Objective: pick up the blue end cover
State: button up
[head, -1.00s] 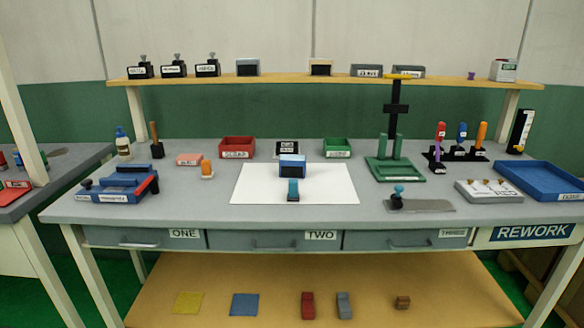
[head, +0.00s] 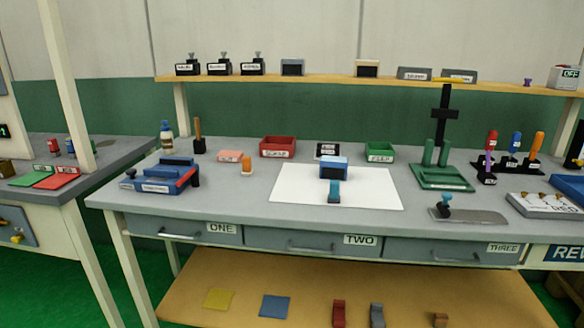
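A blue-topped block (head: 334,165) with a darker front stands on the white sheet (head: 380,200) in the middle of the bench. A small upright teal piece (head: 334,190) is just in front of it on the same sheet. A flat blue square (head: 275,306) lies on the lower shelf. No label marks any of these as the end cover, so I cannot tell for certain which it is. My gripper is not in view.
The grey bench (head: 250,200) holds a blue fixture (head: 160,176) at left, red (head: 277,146) and green (head: 380,151) bins behind the sheet, and a green stand (head: 443,178) at right. The bench front around the sheet is mostly clear. Labelled drawers (head: 320,245) sit below.

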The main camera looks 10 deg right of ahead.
aim_at(331, 168)
jog(key=l+u, duration=0.3)
jog(key=l, duration=0.25)
jog(key=l+u, duration=0.25)
jog(key=l, duration=0.85)
jog(key=k+l, duration=0.1)
jog(key=l, duration=0.45)
jog(key=l+u, duration=0.1)
jog(key=l, duration=0.4)
jog(key=k+l, duration=0.15)
jog(key=l, duration=0.35)
jog(key=i, duration=0.4)
